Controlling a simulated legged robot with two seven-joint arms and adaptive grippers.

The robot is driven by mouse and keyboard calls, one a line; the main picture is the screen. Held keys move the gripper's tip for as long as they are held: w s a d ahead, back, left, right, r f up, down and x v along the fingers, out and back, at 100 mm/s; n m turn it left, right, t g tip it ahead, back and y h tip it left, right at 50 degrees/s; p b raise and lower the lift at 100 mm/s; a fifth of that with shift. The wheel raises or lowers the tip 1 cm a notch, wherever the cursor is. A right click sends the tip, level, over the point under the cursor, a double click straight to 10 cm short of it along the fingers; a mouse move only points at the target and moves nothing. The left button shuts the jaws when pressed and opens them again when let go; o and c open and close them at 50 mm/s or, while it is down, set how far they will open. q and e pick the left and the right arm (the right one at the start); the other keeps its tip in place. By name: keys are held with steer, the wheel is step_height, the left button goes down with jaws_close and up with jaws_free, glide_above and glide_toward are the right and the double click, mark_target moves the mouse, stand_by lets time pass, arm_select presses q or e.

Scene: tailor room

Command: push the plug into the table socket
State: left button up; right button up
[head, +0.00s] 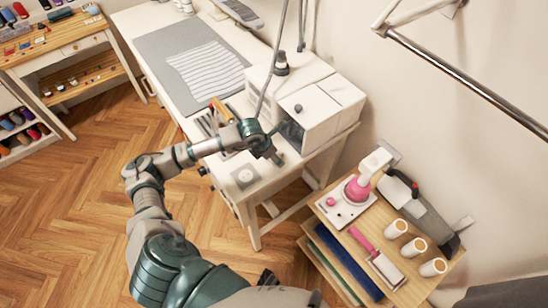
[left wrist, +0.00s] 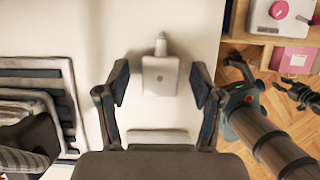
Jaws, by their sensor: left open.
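My left gripper (head: 270,156) is low over the near end of the white table; its open fingers also show in the left wrist view (left wrist: 160,88). A small grey block with a short pale stub, apparently the plug (left wrist: 160,76), is between and ahead of the fingers, with a gap on each side. In the head view the plug (head: 279,159) is mostly hidden by the gripper. A square grey plate with a round centre, apparently the table socket (head: 245,175), lies near the table's end. Dark fingers, probably my right gripper (left wrist: 300,94), show at the right of the wrist view; their opening is unclear.
A white machine (head: 310,105) stands just beyond the gripper. A pen tray (head: 213,120) and a grey mat (head: 165,45) lie farther along the white table (head: 225,190). A low wooden trolley (head: 405,290) with a pink tool and white spools stands to the right.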

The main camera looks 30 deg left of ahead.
arm_select(q)
steer(key=c, duration=1.2)
steer(key=shift+o, duration=0.2)
arm_select(e)
steer(key=shift+w+r, duration=0.1)
steer(key=shift+w, duration=0.05)
arm_select(q)
steer(key=shift+a+r, duration=0.1)
steer(key=shift+r, duration=0.5)
step_height(320, 180, up, 2)
steer(key=shift+r, duration=0.1)
steer(key=s, duration=0.4)
steer(key=s+a+r+b, duration=0.1)
steer(key=s, duration=0.4)
steer(key=s+a+b, duration=0.1)
steer(key=s, duration=0.4)
steer(key=shift+s+r, duration=0.35)
steer(key=shift+s, duration=0.6)
arm_select(e)
steer(key=w+r, duration=0.4)
steer(key=shift+w+a+r, duration=0.15)
steer(key=shift+a+r, duration=0.1)
steer(key=shift+a, duration=0.15)
arm_select(q)
steer(key=shift+w, duration=0.1)
